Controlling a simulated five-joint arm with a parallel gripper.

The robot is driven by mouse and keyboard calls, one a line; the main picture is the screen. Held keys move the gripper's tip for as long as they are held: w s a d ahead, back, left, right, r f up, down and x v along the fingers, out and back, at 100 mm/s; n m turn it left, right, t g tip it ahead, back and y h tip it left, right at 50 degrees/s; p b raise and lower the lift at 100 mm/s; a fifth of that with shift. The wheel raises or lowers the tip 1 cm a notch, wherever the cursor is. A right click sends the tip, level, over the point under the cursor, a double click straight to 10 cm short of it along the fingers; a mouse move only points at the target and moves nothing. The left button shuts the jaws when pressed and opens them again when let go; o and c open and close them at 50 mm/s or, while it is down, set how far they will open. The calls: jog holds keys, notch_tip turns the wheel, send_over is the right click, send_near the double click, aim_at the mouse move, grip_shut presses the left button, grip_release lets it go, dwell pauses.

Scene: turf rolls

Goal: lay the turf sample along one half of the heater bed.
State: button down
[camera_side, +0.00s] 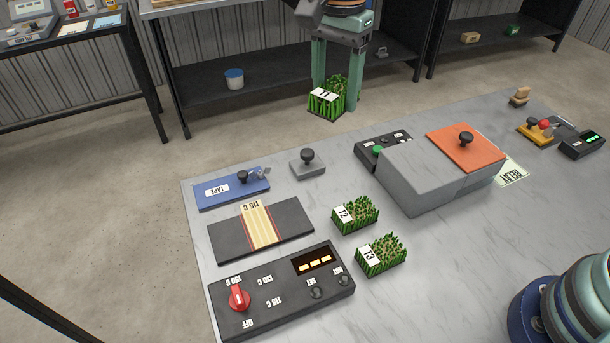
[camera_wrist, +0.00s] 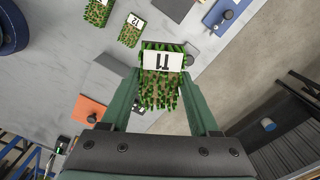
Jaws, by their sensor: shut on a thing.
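My gripper (camera_side: 338,84) is shut on the turf sample T1 (camera_side: 327,107), a block of green grass with a white label. It holds T1 in the air at the far side of the table. In the wrist view, T1 (camera_wrist: 161,88) sits between both fingers (camera_wrist: 163,76). The heater bed (camera_side: 226,240) is a dark flat slab at the table's left. A cream strip (camera_side: 262,225) with red lines, labelled 115 C, crosses its middle and splits it in two bare halves. Samples T2 (camera_side: 356,215) and T3 (camera_side: 382,256) stand on the table right of the bed.
A control box (camera_side: 270,310) with a red knob stands before the bed. A blue tape holder (camera_side: 232,189) and a grey knobbed block (camera_side: 307,165) lie behind it. A grey box (camera_side: 420,178) with an orange knobbed plate (camera_side: 466,152) stands right.

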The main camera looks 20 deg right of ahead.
aim_at(280, 220)
jog(key=s+a+f+m, duration=0.2)
jog(key=a+m, duration=0.4)
jog(key=a, duration=0.5)
jog(key=f, duration=1.9)
jog(key=shift+s+a+f, duration=0.15)
jog(key=shift+s, duration=0.05)
jog(key=shift+c, duration=0.6)
grip_release()
